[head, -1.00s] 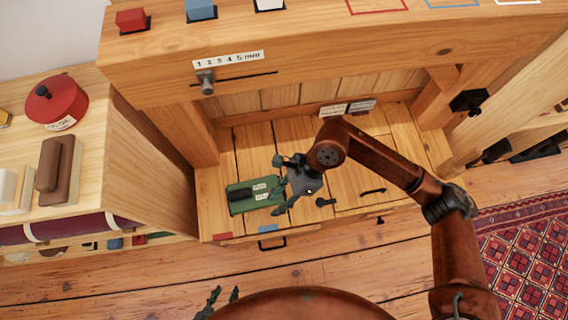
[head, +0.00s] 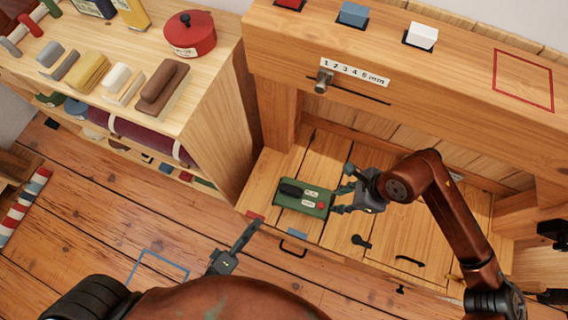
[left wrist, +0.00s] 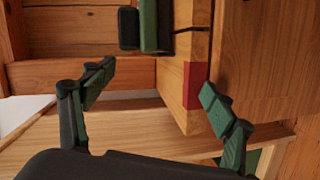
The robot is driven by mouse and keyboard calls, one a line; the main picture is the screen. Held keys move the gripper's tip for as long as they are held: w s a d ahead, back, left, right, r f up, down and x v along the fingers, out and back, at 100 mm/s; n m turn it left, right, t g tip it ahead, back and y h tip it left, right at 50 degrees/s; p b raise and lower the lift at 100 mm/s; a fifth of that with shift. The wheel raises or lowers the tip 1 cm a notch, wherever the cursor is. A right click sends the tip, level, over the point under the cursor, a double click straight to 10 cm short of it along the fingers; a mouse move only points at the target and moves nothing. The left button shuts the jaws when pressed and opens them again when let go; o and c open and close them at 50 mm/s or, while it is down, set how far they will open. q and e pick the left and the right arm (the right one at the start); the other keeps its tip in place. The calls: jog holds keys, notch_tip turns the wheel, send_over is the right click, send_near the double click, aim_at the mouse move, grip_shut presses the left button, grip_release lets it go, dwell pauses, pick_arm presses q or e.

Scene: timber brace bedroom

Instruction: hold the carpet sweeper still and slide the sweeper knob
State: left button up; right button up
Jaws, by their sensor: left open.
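The carpet sweeper (head: 310,211) is a flat green box with a dark top piece and small labels, lying on the plank shelf. The dark sweeper knob (head: 290,190) is on its left part. My right gripper (head: 336,198) is at the sweeper's right end, its fingers drawn in on it; the exact contact is small in view. My left gripper (head: 247,240) is low and left of the sweeper, apart from it. In the left wrist view its fingers (left wrist: 158,98) are spread and empty, and the green sweeper (left wrist: 155,25) with the dark knob (left wrist: 128,28) shows at the top edge.
A side cabinet (head: 205,110) with a red pot (head: 190,38) and brushes stands at left. A red tile (head: 256,216) marks the shelf's front edge.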

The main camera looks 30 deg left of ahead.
aim_at(289, 194)
pick_arm(q)
jog(key=w+r+n+t+y, duration=0.1)
jog(key=n, duration=0.3)
jog(key=w+r+n+t+y, duration=0.1)
jog(key=w+r+n+y, duration=0.1)
jog(key=n, duration=0.3)
jog(key=w+r+n+y, duration=0.1)
jog(key=r+n, duration=0.1)
jog(key=n, duration=0.2)
jog(key=shift+w+d+t, duration=0.3)
jog(key=shift+d+t, duration=0.05)
jog(key=shift+t, duration=0.05)
jog(key=w+d+n, duration=0.1)
jog(key=d+n, duration=0.1)
jog(key=n, duration=0.1)
jog(key=w+d+n, duration=0.1)
jog(key=d+n, duration=0.1)
jog(key=n, duration=0.2)
jog(key=w+d+f+n, duration=0.1)
jog(key=d+n, duration=0.1)
jog(key=n, duration=0.1)
jog(key=shift+w+d+g+y, duration=0.25)
jog(key=shift+g+y, duration=0.05)
jog(key=shift+w+d+n, duration=0.1)
jog(key=shift+w+n, duration=0.15)
jog(key=shift+n, duration=0.15)
jog(key=w, duration=0.4)
jog(key=w+a, duration=0.1)
jog(key=w, duration=0.2)
jog(key=shift+w, duration=0.1)
